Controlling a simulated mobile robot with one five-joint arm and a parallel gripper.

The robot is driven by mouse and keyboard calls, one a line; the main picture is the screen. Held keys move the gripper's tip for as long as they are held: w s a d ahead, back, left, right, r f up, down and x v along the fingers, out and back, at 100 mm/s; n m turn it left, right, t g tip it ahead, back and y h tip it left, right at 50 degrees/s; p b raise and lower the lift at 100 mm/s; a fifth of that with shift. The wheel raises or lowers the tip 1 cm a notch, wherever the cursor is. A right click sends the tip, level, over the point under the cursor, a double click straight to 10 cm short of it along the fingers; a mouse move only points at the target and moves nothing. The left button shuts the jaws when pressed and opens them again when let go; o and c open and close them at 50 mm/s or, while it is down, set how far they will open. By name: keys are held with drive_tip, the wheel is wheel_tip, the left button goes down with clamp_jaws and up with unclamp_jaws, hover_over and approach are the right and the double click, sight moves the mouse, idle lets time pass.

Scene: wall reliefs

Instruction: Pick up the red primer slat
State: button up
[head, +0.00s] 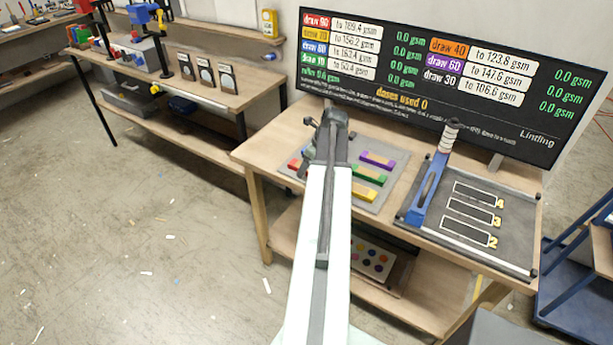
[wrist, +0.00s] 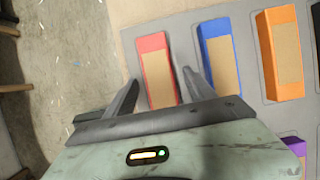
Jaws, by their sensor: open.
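The red primer slat (wrist: 158,70) lies on the grey board in the wrist view, a red bar with a tan panel on its top. My gripper (wrist: 160,80) is open, with one finger to the left of the red slat and the other between it and the blue slat (wrist: 220,56). The slat's near end is hidden behind my gripper body. I cannot tell whether the fingers touch it. In the head view a small part of the red slat (head: 294,164) shows left of my arm, which hides much of the board.
An orange slat (wrist: 282,52) lies right of the blue one. Purple (head: 377,160), green (head: 368,174) and yellow (head: 363,191) slats lie right of my arm. A grey tray with a blue-handled tool (head: 428,192) stands further right. A dark display (head: 440,80) stands behind.

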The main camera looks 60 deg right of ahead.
drive_tip(key=shift+r, duration=0.1)
clamp_jaws()
drive_tip(key=shift+r, duration=0.1)
